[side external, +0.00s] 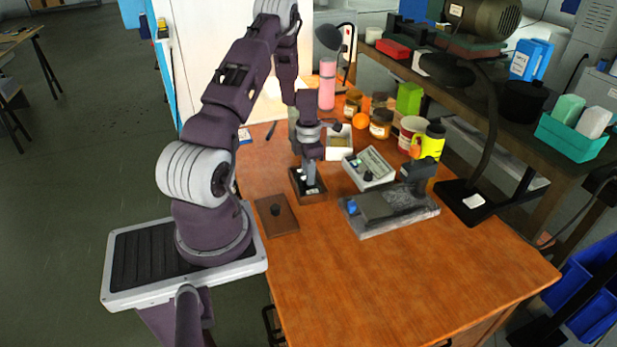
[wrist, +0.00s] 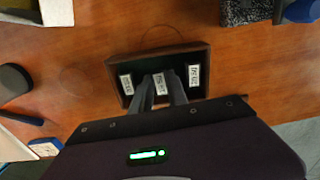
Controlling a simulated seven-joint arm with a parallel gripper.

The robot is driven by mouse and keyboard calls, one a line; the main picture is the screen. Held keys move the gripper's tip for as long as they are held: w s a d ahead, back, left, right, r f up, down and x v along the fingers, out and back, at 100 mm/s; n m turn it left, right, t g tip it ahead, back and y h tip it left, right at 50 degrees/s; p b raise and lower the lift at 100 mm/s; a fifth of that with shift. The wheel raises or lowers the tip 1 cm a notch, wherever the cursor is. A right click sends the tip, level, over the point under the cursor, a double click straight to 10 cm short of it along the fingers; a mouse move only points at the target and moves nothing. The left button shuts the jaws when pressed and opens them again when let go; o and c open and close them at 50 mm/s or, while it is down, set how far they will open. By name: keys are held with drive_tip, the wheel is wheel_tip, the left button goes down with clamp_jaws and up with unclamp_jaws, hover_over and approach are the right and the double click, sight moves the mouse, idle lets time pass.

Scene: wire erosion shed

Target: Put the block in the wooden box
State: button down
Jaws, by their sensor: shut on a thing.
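The wooden box (side external: 297,190) is a small, dark, open case on the bench. In the wrist view the wooden box (wrist: 202,53) holds white lettered labels, one at each end and one in the middle. My gripper (side external: 311,181) points straight down into it. In the wrist view my gripper (wrist: 163,80) has its two fingers close together at the middle of the box, around the middle label. It is shut on the block, which is mostly hidden between the fingers. I cannot tell whether the block touches the box floor.
A flat brown lid (side external: 276,215) with a dark knob lies in front of the box. A grey metal fixture (side external: 388,208) and a keypad instrument (side external: 369,168) stand to the right. A white container (side external: 340,143) and jars (side external: 381,123) stand behind. The bench's front right is clear.

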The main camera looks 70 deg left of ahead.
drive_tip(key=shift+f, duration=0.45)
drive_tip(key=shift+f, duration=0.15)
drive_tip(key=c, duration=1.3)
unclamp_jaws()
